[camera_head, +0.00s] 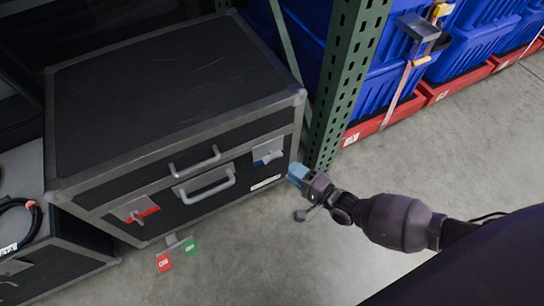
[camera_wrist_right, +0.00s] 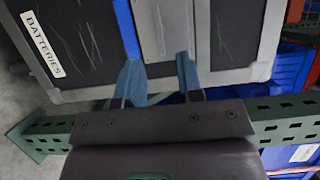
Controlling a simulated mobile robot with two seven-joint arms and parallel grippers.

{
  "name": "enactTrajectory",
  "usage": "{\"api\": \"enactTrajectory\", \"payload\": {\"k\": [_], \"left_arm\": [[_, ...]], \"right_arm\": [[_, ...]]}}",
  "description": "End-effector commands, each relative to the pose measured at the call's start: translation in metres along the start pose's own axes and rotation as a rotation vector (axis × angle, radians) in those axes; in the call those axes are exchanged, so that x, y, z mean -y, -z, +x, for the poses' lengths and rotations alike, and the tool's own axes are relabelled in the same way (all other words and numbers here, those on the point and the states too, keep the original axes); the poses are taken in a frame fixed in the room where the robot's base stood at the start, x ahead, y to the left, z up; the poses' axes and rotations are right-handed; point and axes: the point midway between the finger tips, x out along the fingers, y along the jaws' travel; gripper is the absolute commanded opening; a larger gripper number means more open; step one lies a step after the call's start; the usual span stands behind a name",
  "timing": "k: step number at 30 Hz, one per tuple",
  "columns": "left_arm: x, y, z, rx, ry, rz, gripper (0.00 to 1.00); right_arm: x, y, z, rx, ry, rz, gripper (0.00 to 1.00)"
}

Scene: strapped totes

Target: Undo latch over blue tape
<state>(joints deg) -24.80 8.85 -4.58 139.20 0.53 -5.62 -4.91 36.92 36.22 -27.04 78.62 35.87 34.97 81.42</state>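A black case (camera_head: 170,90) with grey metal edges stands on the floor. At the right of its front is a grey latch plate (camera_head: 267,149) with blue tape (camera_head: 270,158) at it. In the right wrist view the plate (camera_wrist_right: 158,25) lies beyond my fingers, with the blue tape (camera_wrist_right: 126,28) along its left side. A second latch plate (camera_head: 130,206) at the front's left has red tape (camera_head: 142,216). My right gripper (camera_head: 296,172) is off the case's right front corner; its blue fingers (camera_wrist_right: 159,78) are apart with nothing seen between them. My left gripper is out of view.
Front handles (camera_head: 205,185) stick out between the latches. A green rack post (camera_head: 345,80) stands close to the case's right side. Blue totes in red trays (camera_head: 455,85) are behind. Floor at right is clear.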

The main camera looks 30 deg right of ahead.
Motion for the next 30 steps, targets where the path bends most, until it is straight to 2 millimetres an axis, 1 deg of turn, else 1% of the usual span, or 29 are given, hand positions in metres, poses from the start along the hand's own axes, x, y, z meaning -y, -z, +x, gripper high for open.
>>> {"api": "enactTrajectory", "payload": {"k": [1,6,9,13,19,28,30], "left_arm": [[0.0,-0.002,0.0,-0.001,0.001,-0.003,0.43],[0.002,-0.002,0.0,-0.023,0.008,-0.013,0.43],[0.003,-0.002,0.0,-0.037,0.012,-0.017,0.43],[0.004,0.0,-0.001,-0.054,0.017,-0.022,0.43],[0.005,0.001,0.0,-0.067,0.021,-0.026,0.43],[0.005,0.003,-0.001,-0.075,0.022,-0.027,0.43],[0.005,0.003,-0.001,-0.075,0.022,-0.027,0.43]], "right_arm": [[-0.002,-0.001,0.009,0.0,0.0,0.002,0.34],[-0.004,-0.001,0.038,0.0,-0.003,0.003,0.34],[-0.003,-0.001,0.053,0.0,-0.002,0.003,0.34],[-0.003,-0.001,0.069,-0.001,-0.003,0.002,0.34],[-0.002,0.0,0.081,-0.001,-0.002,0.001,0.34],[-0.001,0.0,0.083,-0.001,-0.002,0.001,0.34],[-0.001,0.0,0.083,-0.001,-0.002,0.001,0.23]]}}
